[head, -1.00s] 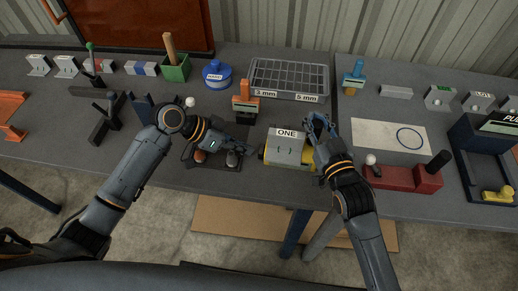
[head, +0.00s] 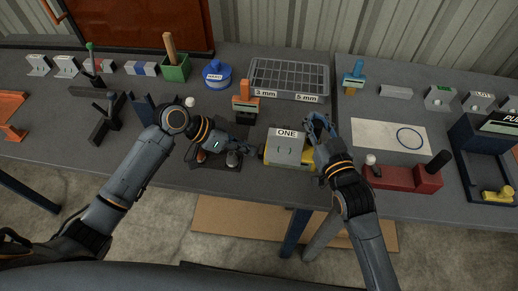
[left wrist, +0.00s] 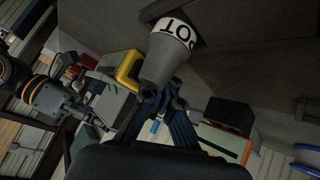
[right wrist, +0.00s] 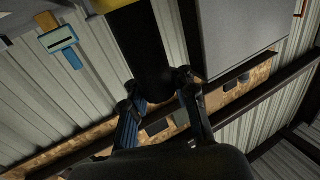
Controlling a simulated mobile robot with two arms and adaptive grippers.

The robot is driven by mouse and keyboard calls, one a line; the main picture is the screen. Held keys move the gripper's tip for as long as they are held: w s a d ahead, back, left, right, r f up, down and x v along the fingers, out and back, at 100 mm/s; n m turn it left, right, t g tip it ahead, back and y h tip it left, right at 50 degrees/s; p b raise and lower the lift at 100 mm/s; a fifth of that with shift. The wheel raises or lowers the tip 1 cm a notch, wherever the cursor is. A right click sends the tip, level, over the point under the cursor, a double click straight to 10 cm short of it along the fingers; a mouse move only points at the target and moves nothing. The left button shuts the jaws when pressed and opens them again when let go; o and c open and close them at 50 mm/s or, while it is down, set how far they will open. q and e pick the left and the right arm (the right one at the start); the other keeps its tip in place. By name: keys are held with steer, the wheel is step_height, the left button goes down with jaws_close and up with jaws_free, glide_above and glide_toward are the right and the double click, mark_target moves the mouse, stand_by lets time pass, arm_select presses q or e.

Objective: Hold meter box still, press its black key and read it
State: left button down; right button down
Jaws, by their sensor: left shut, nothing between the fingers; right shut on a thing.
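The box with a grey top and a "ONE" label, which I take as the meter box (head: 284,148), sits near the front edge of the table; its yellow body shows at the side. My right gripper (head: 314,123) is shut on it at its right side. In the right wrist view the fingers (right wrist: 162,92) close on a dark part (right wrist: 140,45) below a yellow edge. My left gripper (head: 250,150) is shut and empty, close to the box's left side; I cannot tell whether it touches. The box (left wrist: 125,68) also shows in the left wrist view. I cannot make out a black key or a reading.
A dark tray (head: 205,163) with orange and grey pieces lies under my left gripper. An orange block (head: 245,108) stands behind it. A parts grid (head: 290,76) is at the back. A red block (head: 400,178) and a white sheet (head: 370,134) lie to the right.

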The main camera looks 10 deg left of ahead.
mark_target(227, 152)
arm_select(q)
steer(key=shift+d, duration=0.5)
stand_by(0.7)
steer(key=shift+a, duration=0.1)
stand_by(1.1)
steer(key=shift+a, duration=0.85)
steer(key=shift+a, duration=2.55)
arm_select(e)
steer(key=c, duration=1)
jaws_free()
